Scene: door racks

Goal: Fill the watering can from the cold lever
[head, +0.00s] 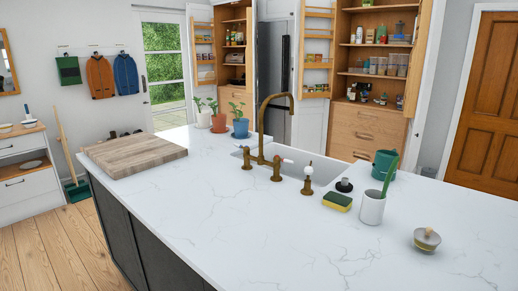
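A brass bridge tap (275,150) with a tall bent spout stands at the near edge of the sink (325,168). Its spout bends to the right over the sink. One lever (287,161) with a pale end shows on the tap's right side. The left side of the tap is small in view, and I cannot tell which lever is cold. Neither of my grippers is in view.
A wooden board (134,153) and potted plants (240,127) are further left. The near white counter (240,220) is clear.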

